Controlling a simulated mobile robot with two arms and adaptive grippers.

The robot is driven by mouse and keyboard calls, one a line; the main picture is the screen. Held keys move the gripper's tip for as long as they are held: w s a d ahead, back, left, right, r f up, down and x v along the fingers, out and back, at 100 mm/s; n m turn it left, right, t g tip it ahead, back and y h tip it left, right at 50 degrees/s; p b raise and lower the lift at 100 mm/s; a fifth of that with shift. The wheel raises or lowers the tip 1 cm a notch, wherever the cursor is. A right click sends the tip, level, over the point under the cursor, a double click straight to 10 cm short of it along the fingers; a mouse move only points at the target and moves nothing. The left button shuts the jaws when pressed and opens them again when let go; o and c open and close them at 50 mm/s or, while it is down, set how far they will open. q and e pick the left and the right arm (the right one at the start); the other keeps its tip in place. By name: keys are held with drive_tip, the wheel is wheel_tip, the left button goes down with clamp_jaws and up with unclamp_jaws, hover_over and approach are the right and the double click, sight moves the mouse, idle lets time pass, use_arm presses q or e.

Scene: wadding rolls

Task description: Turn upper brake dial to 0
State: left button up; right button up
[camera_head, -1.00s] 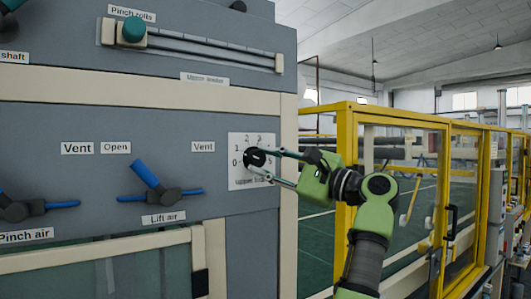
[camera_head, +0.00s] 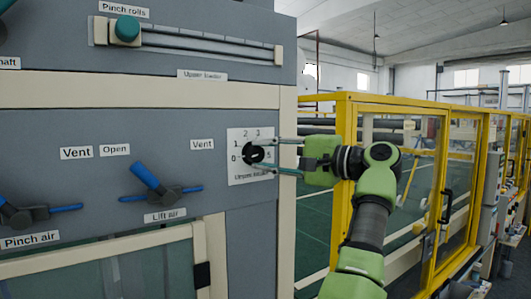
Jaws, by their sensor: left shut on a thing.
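The upper brake dial is a black round knob (camera_head: 252,153) on a white scale plate (camera_head: 238,178) at the right edge of the grey machine panel. Numbers from 0 at the left, over the top, to 5 at the right surround it. My left gripper (camera_head: 264,155) reaches in from the right. Its two thin fingers lie above and below the knob's right side and are shut on it. The fingers partly cover the right of the plate. The knob's pointer is too small to read. My right gripper is not in view.
Blue levers for lift air (camera_head: 158,184) and pinch air (camera_head: 30,212) stick out from the panel at left. A teal slider knob (camera_head: 127,28) is on the rail above. A yellow-framed glazed fence (camera_head: 347,120) stands close behind my arm.

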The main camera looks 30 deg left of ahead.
use_arm(q)
drive_tip(key=shift+r, duration=0.1)
drive_tip(key=o, duration=0.9)
drive_tip(key=shift+o, duration=0.9)
drive_tip(key=shift+a, duration=0.1)
drive_tip(key=d, duration=1.2)
drive_tip(key=shift+w, duration=0.1)
